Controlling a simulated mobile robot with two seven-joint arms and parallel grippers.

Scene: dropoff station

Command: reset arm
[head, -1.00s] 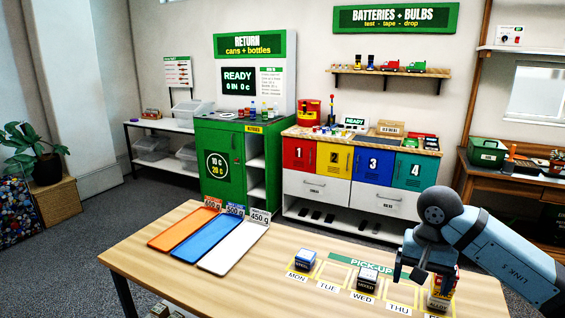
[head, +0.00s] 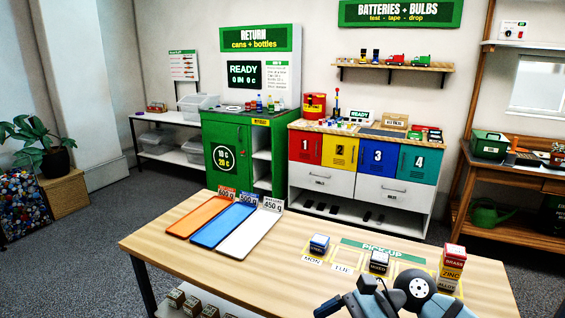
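My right gripper (head: 340,305) is low at the front edge of the table (head: 180,262), beside the bent grey-blue links of my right arm. It is partly cut off by the bottom of the head view, and I cannot see whether its fingers are apart. No object shows in it. My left gripper is not in view.
Orange (head: 197,217), blue (head: 222,225) and white (head: 249,233) trays lie on the table's left half. Several small blocks (head: 192,304) sit on a shelf below the table. The green return cabinet (head: 225,150) and numbered lockers (head: 340,152) stand behind.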

